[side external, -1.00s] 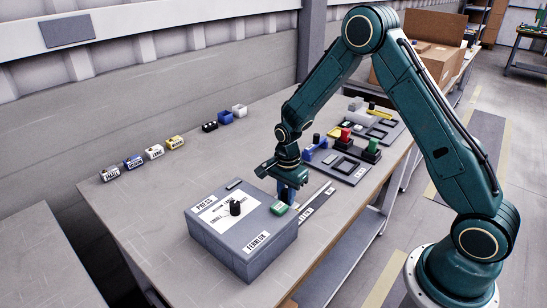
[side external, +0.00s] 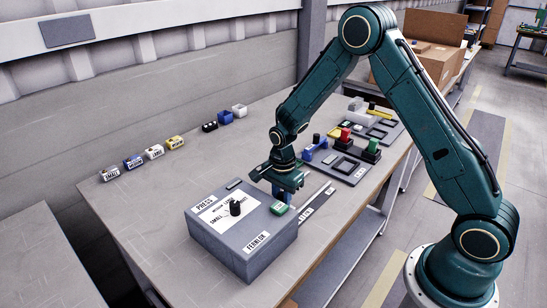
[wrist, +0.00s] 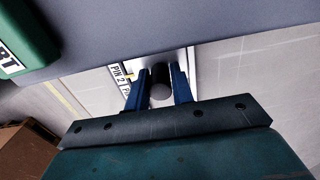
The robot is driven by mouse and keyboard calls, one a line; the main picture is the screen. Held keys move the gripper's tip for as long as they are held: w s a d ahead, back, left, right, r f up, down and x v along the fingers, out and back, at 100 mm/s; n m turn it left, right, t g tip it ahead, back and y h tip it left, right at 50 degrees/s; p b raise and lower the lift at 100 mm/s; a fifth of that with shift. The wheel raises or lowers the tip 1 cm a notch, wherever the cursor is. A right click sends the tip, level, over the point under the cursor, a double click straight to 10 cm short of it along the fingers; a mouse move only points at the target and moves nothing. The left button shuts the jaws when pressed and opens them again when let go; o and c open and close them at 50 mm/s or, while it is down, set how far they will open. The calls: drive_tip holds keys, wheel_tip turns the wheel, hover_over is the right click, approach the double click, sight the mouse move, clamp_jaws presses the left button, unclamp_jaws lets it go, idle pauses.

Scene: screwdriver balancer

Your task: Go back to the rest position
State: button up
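My gripper (side external: 281,196) is low beside the back right edge of the grey press box (side external: 240,230), partly hidden by the box. In the wrist view its two blue fingers (wrist: 159,88) stand on either side of a dark round cylinder (wrist: 161,82). I cannot tell whether they touch it. Beyond it is a light strip with a label reading PIN 2 (wrist: 118,73). The arm is reached out over the bench, bent at the elbow.
The press box carries a black knob (side external: 236,207) and a green block (side external: 279,208). Grey trays (side external: 345,165) with coloured parts lie behind the gripper. Several small labelled blocks (side external: 154,152) line the back left.

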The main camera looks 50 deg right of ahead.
drive_tip(key=o, duration=0.4)
drive_tip(key=shift+o, duration=0.2)
drive_tip(key=shift+r, duration=3.5)
drive_tip(key=shift+r, duration=0.1)
